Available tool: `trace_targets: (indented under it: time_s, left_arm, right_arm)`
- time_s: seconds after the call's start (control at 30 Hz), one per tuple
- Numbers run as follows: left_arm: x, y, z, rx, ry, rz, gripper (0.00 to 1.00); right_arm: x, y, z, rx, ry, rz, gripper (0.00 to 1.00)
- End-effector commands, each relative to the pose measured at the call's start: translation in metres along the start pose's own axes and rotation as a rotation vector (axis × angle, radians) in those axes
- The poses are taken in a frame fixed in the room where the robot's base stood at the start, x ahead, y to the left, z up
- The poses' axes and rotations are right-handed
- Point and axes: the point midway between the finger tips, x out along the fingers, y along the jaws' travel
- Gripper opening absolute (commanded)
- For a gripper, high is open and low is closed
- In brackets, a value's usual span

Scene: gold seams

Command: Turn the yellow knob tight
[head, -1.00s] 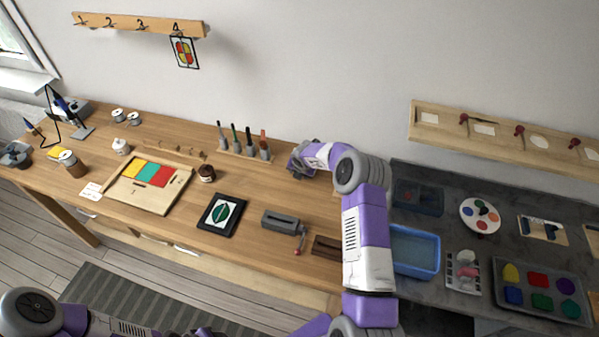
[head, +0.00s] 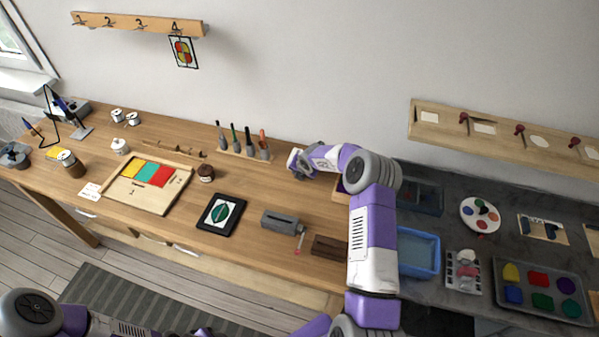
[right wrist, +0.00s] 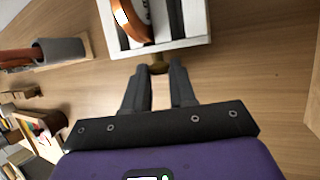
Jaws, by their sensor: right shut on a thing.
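The yellow knob (right wrist: 160,67) shows small and brassy in the right wrist view, at the near edge of a white slatted frame (right wrist: 170,45). An orange-brown ring and dark parts sit inside this frame. My right gripper (right wrist: 161,70) has its fingertips on either side of the knob, shut on it. In the head view my right gripper (head: 302,168) is at the back right of the wooden bench, and the knob is hidden there. My left arm shows at the bottom left of the head view, but its gripper is out of the picture.
A rack of upright tools (head: 245,150) stands left of my right gripper. A grey slotted box (head: 280,220) with a red-handled crank and a framed green leaf (head: 221,214) lie in front. A blue tray (head: 418,252) is beyond my right forearm.

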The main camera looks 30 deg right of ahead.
Motion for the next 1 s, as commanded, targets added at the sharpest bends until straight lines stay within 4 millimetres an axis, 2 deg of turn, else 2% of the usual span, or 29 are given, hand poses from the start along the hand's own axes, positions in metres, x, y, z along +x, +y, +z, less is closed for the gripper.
trace_targets:
  time_s: [0.03, 0.07, 0.2, 0.23, 0.57, 1.0]
  left_arm:
    - [0.000, 0.000, 0.000, 0.000, 0.000, 0.000, 0.43]
    - [0.000, 0.000, 0.000, 0.000, 0.000, 0.000, 0.43]
    - [0.000, 0.000, 0.000, 0.000, 0.000, 0.000, 0.43]
    - [0.000, 0.000, 0.000, 0.000, 0.000, 0.000, 0.43]
    - [0.000, 0.000, 0.000, 0.000, 0.000, 0.000, 0.43]
    - [-0.004, 0.001, 0.000, 0.000, 0.000, 0.000, 0.43]
  right_arm:
    - [0.000, 0.000, 0.000, 0.001, 0.000, 0.000, 0.00]
    - [0.000, 0.000, 0.000, 0.000, 0.000, 0.000, 0.27]
    - [0.000, 0.000, 0.000, 0.000, 0.000, 0.000, 0.48]
    - [0.000, 0.000, 0.000, 0.000, 0.000, -0.001, 0.51]
    - [-0.004, 0.000, 0.000, 0.000, 0.000, -0.001, 0.51]
    - [-0.065, 0.000, 0.001, 0.000, -0.001, -0.001, 0.51]
